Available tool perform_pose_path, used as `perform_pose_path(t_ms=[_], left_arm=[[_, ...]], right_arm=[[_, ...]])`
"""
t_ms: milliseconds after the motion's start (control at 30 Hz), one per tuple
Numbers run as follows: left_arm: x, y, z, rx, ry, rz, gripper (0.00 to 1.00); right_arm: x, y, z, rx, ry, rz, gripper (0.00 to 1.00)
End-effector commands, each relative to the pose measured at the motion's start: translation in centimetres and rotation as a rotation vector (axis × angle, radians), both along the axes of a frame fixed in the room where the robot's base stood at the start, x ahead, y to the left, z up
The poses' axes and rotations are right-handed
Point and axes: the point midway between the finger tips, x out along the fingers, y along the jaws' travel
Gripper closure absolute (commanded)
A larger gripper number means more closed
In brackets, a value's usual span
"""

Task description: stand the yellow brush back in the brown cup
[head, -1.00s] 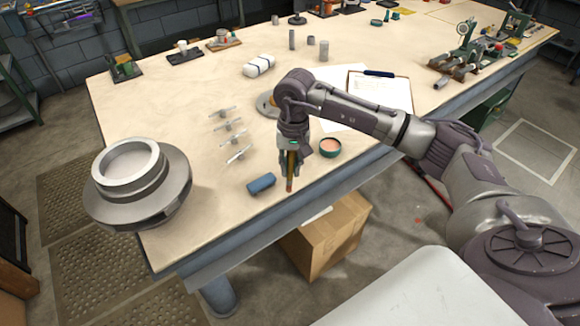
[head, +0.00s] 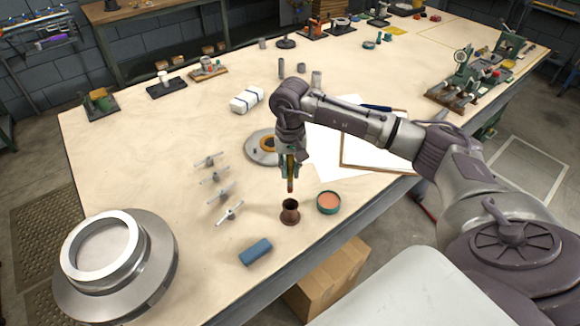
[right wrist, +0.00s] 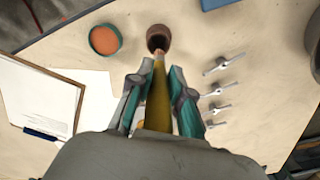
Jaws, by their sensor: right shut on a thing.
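My right gripper (head: 290,165) is shut on the yellow brush (head: 291,172) and holds it upright, with its reddish end pointing down. The brown cup (head: 290,212) stands upright on the table just below that end, with a small gap showing between them in the head view. In the right wrist view the brush (right wrist: 159,100) runs between the fingers (right wrist: 158,95), and its far end lines up with the near rim of the cup (right wrist: 158,38). The cup's mouth looks dark. My left gripper is not in view.
A green tin with orange contents (head: 328,202) stands close right of the cup. A blue block (head: 255,252) lies front left. Several metal winged pieces (head: 222,192) lie left, and a grey disc (head: 262,150) behind. A large flanged part (head: 115,265) is at front left.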

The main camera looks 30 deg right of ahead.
Motion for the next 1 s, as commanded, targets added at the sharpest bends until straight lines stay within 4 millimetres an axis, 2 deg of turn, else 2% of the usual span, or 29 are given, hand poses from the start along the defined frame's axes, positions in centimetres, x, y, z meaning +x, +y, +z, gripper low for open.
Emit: perform_pose_path(t_ms=[567,1000], left_arm=[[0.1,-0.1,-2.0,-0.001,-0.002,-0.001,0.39],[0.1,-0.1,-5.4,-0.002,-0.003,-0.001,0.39]], right_arm=[[0.0,0.1,-4.8,0.001,0.002,0.001,1.00],[0.0,0.0,-8.5,0.000,0.000,0.000,1.00]])
